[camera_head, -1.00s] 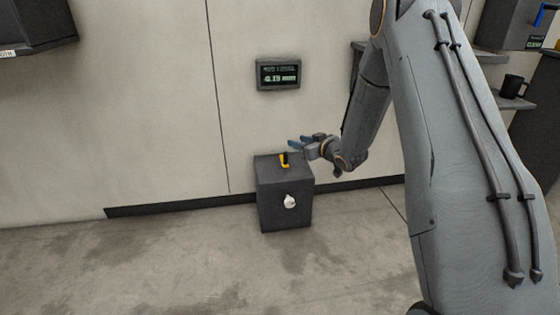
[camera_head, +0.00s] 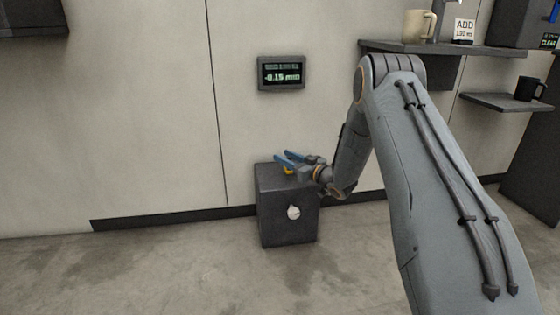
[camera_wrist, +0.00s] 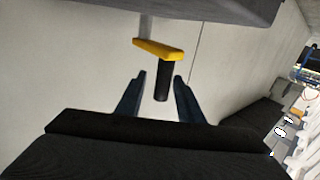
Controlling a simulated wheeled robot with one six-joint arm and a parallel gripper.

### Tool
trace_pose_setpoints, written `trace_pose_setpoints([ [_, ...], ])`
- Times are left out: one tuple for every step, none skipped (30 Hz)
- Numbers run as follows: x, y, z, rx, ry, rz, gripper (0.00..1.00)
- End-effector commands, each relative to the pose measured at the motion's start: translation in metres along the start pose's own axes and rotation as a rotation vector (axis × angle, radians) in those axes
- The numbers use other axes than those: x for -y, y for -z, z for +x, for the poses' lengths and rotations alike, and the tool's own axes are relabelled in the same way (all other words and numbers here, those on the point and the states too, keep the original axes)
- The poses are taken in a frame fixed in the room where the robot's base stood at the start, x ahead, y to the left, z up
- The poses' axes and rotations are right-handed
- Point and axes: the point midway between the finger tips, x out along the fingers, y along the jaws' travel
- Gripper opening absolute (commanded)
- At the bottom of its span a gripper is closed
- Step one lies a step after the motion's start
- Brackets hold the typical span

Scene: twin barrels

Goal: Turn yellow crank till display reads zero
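The yellow crank (camera_head: 288,170) sits on top of a dark box (camera_head: 286,215) against the wall, partly hidden behind my gripper. In the wrist view the crank's yellow arm (camera_wrist: 158,49) and its black handle (camera_wrist: 163,82) show clearly. My gripper (camera_head: 283,156) is open, its two blue fingers apart. In the wrist view my gripper (camera_wrist: 159,80) has the handle's end between its fingertips, with gaps on both sides. The wall display (camera_head: 281,73) appears to read -0.15 mm.
A white knob (camera_head: 293,213) is on the box's front. A shelf (camera_head: 420,47) at the right holds a beige mug (camera_head: 419,25) and a sign. The floor left of the box is clear.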

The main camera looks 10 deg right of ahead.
Motion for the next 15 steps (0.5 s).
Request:
trace_pose_setpoints([
  [0.001,-0.002,0.007,0.000,0.002,-0.001,0.34],
  [0.001,-0.002,0.010,0.000,0.002,-0.001,0.34],
  [0.002,-0.002,0.013,0.000,0.003,-0.001,0.34],
  [0.002,-0.001,0.015,0.000,0.003,-0.002,0.34],
  [0.002,-0.001,0.017,0.000,0.003,-0.002,0.34],
  [0.002,0.000,0.018,0.000,0.003,-0.002,0.34],
  [0.002,0.000,0.019,0.000,0.003,-0.001,0.34],
  [0.002,0.000,0.020,0.000,0.003,-0.001,0.34],
  [0.002,0.000,0.020,0.001,0.003,-0.001,0.34],
  [0.003,0.000,0.020,0.001,0.003,-0.001,0.34],
  [0.003,0.000,0.020,0.001,0.003,-0.001,0.34],
  [0.003,0.001,0.020,0.001,0.003,-0.001,0.34],
  [0.003,0.001,0.020,0.001,0.003,-0.001,0.34],
  [0.003,0.001,0.020,0.001,0.003,-0.001,0.34],
  [0.003,0.001,0.020,0.001,0.003,-0.001,0.31],
])
